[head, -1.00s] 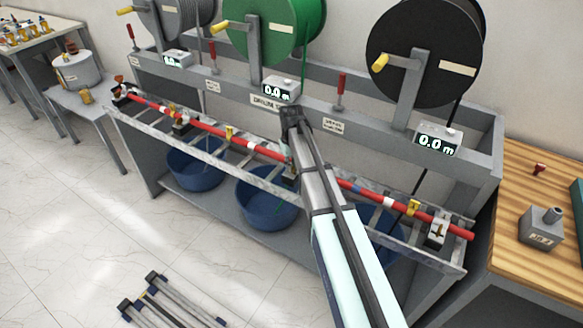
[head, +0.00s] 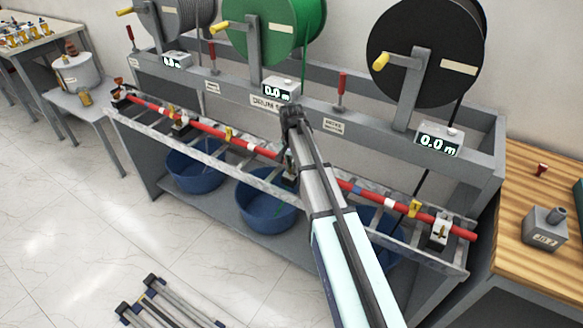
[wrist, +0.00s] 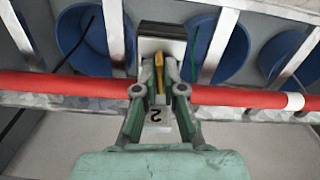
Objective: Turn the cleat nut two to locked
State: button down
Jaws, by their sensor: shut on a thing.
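The nut's long side lies roughly along the view's vertical, across the cable. In the head view my gripper (head: 290,166) is at the middle of the rack, and my arm largely hides the cleat and nut there.
Another cleat (head: 439,232) stands at the rack's right end, and one (head: 182,122) toward the left. Blue tubs (head: 268,206) sit under the slatted rack. Cable drums (head: 425,55) stand behind. Folded trestles (head: 165,305) lie on the floor in front.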

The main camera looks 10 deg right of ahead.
jog(key=shift+m, duration=0.8)
jog(key=c, duration=1.6)
grip_release()
jog(key=shift+o, duration=0.2)
jog(key=shift+r, duration=0.1)
notch_tip(320, 180, up, 12)
